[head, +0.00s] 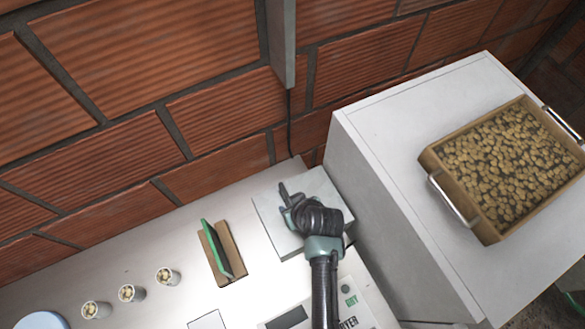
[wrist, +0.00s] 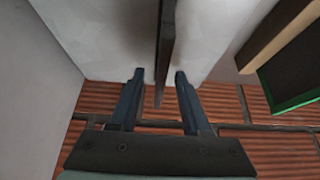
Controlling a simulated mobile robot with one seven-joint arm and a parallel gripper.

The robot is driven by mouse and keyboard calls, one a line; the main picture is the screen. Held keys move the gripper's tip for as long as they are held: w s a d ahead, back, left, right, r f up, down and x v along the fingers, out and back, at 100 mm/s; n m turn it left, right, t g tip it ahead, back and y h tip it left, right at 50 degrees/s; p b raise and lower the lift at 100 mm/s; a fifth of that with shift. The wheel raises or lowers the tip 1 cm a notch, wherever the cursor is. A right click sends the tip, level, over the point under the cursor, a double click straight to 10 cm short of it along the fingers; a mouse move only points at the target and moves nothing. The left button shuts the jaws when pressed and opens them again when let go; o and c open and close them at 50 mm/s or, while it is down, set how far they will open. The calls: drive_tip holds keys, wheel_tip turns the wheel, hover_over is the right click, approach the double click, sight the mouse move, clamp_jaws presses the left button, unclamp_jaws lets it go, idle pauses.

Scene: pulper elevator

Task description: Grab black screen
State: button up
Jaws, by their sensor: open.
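A thin dark panel (wrist: 167,40), which looks like the black screen, is seen edge-on in the wrist view. It runs down between the two fingers of my gripper (wrist: 159,74). The fingers are open, one on each side of the panel, and gaps show at both sides. In the head view my gripper (head: 288,203) is over a pale grey box (head: 270,213) on the counter, and the hand hides most of the panel there. A separate green-edged panel (head: 214,248) stands in a brown wooden holder (head: 228,244) to the left, also seen in the wrist view (wrist: 293,97).
A white cabinet (head: 385,125) rises close to the right of my arm, with a wooden tray of beans (head: 487,235) on top. Several small cups, one here (head: 168,277), stand at the left. A dryer panel (head: 345,318) is in front. A brick wall (head: 150,100) is behind.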

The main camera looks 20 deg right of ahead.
drive_tip(key=shift+f, duration=0.25)
idle(0.3)
clamp_jaws()
idle(1.3)
